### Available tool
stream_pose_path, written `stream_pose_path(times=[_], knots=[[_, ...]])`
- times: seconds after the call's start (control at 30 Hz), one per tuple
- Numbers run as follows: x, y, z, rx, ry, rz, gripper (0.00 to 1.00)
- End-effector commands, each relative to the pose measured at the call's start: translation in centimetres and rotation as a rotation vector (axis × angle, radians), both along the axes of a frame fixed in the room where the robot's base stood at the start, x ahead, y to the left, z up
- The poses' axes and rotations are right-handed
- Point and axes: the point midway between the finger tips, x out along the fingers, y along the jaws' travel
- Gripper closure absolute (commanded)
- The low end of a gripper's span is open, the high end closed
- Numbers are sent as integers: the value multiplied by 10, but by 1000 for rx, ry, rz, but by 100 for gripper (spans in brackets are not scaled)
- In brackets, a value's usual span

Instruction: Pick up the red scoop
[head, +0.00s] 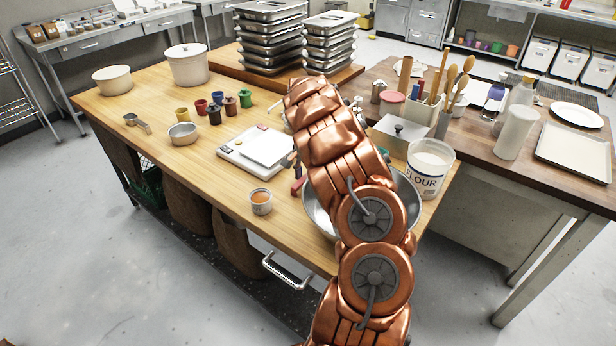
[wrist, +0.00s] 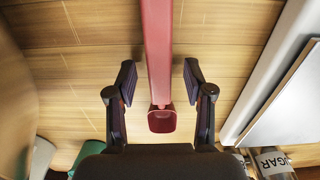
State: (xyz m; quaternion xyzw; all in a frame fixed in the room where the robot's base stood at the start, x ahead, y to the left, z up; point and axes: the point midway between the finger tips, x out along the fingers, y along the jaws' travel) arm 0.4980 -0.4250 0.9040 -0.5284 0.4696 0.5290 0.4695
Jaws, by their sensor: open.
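The red scoop (wrist: 160,60) lies along the middle of the wrist view, its long handle running to the top edge and its small cup (wrist: 162,120) at the lower end. My gripper (wrist: 159,76) is open, with one finger on each side of the handle and a visible gap on both sides. In the head view a red piece (head: 297,186), apparently the scoop, shows at the left edge of my arm, between the scale and the metal bowl. My arm hides the rest of it and most of my gripper there.
A scale (head: 254,148) stands just left of my arm, and a metal bowl (head: 315,212) is partly behind it. A small cup (head: 261,202) stands near the front edge. A flour tub (head: 428,170) is on the right. A sugar container (wrist: 272,163) shows in the wrist view.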

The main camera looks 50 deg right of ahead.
Motion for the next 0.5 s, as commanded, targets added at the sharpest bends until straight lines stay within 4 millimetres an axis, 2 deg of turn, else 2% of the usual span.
stream_pose_path(times=[0.07,0.5], knots=[[0,0,0,0,0,0,50],[0,0,0,0,0,0,96]])
